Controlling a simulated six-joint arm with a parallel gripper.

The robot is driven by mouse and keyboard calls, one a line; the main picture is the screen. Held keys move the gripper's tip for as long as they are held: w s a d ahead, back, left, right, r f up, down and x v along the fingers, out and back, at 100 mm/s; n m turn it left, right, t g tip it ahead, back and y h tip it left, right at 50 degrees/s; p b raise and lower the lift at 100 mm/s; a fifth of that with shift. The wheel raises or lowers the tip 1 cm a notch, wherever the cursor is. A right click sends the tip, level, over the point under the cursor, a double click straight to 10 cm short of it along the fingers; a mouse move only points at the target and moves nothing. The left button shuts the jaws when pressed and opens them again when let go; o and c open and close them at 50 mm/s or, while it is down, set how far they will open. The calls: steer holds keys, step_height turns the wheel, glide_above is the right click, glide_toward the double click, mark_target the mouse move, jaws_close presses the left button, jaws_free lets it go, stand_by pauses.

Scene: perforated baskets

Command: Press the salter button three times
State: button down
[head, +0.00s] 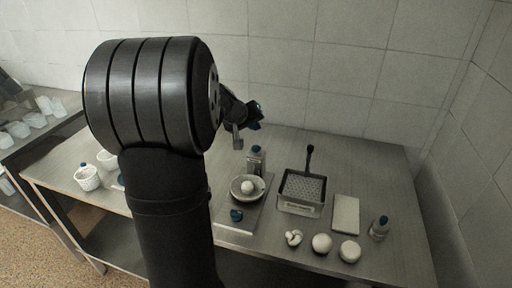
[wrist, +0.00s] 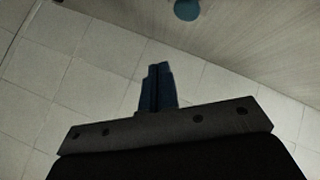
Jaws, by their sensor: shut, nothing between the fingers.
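A bowl (head: 238,190) with a white ball in it sits on a flat grey board (head: 256,216) on the steel table. A small blue-teal knob (head: 236,215) is at the board's front; I cannot tell whether it is the salter button. A blue-topped container (head: 255,160) stands behind the bowl. My gripper (head: 237,142) is above the back of the table, clear of these things. In the wrist view its blue fingers (wrist: 158,88) are shut and empty. A blue round thing (wrist: 187,9) shows at the wrist view's top edge, apart from the fingers.
A perforated basket (head: 284,203) with a black handle stands right of the board. A pale slab (head: 346,214), white balls (head: 322,243) and a blue-capped bottle (head: 379,228) are farther right. White cups (head: 87,178) stand at left. My arm hides the middle left; the tiled wall is behind.

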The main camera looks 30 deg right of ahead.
mark_target(254, 149)
stand_by(0.4)
step_height(254, 149, up, 4)
steer(key=shift+f, duration=0.1)
steer(key=shift+f, duration=0.1)
steer(key=shift+f, duration=4.3)
steer(key=shift+f, duration=0.1)
steer(key=shift+f, duration=0.35)
